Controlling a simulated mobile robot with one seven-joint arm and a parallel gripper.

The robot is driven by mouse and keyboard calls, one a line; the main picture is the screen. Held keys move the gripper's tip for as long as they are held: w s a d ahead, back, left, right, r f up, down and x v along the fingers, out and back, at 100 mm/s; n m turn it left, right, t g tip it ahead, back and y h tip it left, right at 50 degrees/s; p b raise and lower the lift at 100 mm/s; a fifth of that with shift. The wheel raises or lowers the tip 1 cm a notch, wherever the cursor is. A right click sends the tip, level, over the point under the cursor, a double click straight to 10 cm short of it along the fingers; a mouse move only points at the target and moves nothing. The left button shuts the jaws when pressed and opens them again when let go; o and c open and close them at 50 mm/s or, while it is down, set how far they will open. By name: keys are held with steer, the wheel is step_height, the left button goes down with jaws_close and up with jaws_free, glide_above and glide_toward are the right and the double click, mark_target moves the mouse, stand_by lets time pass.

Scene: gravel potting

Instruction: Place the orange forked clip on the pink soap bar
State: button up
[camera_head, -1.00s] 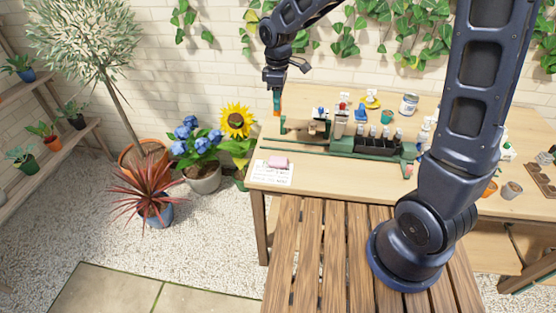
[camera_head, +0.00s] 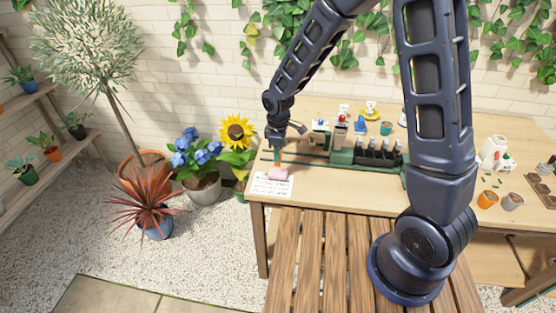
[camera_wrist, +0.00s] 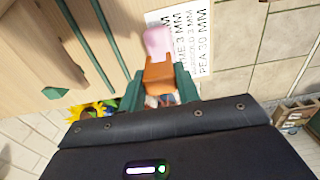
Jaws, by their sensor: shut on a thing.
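The pink soap bar (camera_head: 278,174) lies on a white printed card at the table's front left; it also shows in the wrist view (camera_wrist: 156,40). My gripper (camera_head: 277,159) points down at the soap bar, close above it. In the wrist view, my gripper's green fingers (camera_wrist: 163,85) are shut on the orange forked clip (camera_wrist: 160,74). The clip's far end overlaps the near end of the soap in that view. I cannot tell whether the two touch.
The printed card (camera_head: 272,187) lies near the table's left front corner. A green rail and a rack of dark bottles (camera_head: 378,155) stand to the right. Small cups and a white jug (camera_head: 494,153) are farther right. The table (camera_head: 330,190) is clear in front of the rack.

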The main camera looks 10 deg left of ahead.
steer(key=shift+f, duration=1.95)
steer(key=o, duration=1)
steer(key=shift+f, duration=0.15)
steer(key=shift+c, duration=0.2)
step_height(320, 180, up, 12)
steer(key=shift+r, duration=0.2)
